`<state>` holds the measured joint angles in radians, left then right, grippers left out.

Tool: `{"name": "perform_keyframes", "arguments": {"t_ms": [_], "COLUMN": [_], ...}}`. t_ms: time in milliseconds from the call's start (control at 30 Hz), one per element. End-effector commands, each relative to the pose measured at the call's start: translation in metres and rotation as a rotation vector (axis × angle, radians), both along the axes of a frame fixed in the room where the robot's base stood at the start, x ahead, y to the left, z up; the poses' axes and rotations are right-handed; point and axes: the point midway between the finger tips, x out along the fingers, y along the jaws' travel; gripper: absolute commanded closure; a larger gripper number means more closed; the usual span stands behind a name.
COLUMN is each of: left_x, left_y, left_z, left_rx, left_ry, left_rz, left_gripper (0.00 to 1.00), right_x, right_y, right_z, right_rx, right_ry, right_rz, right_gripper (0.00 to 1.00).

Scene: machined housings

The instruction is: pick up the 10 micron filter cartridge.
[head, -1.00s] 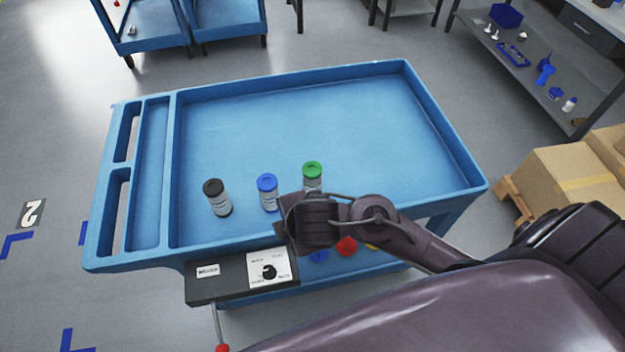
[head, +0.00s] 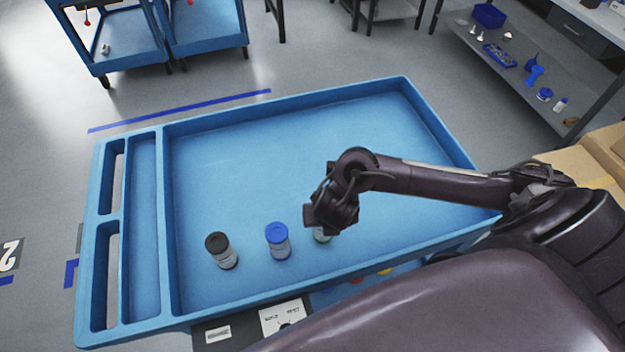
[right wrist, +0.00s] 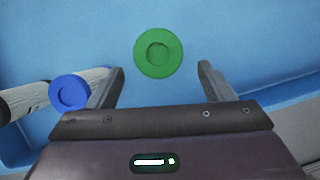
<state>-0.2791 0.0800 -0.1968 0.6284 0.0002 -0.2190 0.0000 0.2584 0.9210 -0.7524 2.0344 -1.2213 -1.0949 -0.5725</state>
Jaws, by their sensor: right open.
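Three capped cartridges stand upright in the blue cart's tray (head: 300,130): one with a black cap (head: 221,250), one with a blue cap (head: 278,240) and one with a green cap (head: 322,235). Their labels are too small to read, so I cannot tell which is the 10 micron one. My right gripper (head: 322,222) is above the green-capped cartridge and hides most of it. In the right wrist view the open, empty fingers (right wrist: 158,68) are either side of the green cap (right wrist: 158,52); the blue cap (right wrist: 70,92) is beside the left finger. My left gripper is not in view.
The tray's raised rim (head: 290,97) surrounds the cartridges, and its far part is clear. A control box (head: 250,325) is on the cart's near side. Cardboard boxes (head: 575,165) and a shelf (head: 520,70) stand to the right.

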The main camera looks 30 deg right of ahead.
Motion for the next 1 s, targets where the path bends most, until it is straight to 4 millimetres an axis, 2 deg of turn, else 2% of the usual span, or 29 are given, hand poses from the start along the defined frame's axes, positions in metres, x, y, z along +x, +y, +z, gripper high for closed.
{"name": "perform_keyframes", "arguments": {"t_ms": [133,300,433,567,700,833,967,1000], "left_x": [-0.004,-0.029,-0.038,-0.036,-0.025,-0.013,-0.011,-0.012], "left_y": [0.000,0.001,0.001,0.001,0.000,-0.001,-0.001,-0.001], "left_z": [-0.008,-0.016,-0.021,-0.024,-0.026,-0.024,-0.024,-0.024], "left_rx": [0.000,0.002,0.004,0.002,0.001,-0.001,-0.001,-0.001], "left_ry": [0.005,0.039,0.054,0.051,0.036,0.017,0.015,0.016], "left_rz": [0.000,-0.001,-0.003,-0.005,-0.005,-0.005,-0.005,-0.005], "left_gripper": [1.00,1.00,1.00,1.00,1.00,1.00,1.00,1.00], "right_x": [0.003,0.009,0.017,0.027,0.032,0.033,0.033,0.033], "right_y": [-0.004,-0.007,-0.010,-0.013,-0.015,-0.015,-0.015,-0.015], "right_z": [-0.013,-0.026,-0.038,-0.056,-0.069,-0.071,-0.070,-0.070], "right_rx": [-0.007,-0.008,-0.007,-0.007,-0.006,-0.006,-0.006,-0.006], "right_ry": [0.007,0.005,0.004,0.004,0.004,0.004,0.004,0.004], "right_rz": [0.004,0.004,0.001,0.001,0.001,0.004,0.004,0.004], "right_gripper": [0.25,0.25,0.25,0.25,0.25,0.25,0.25,0.29]}}
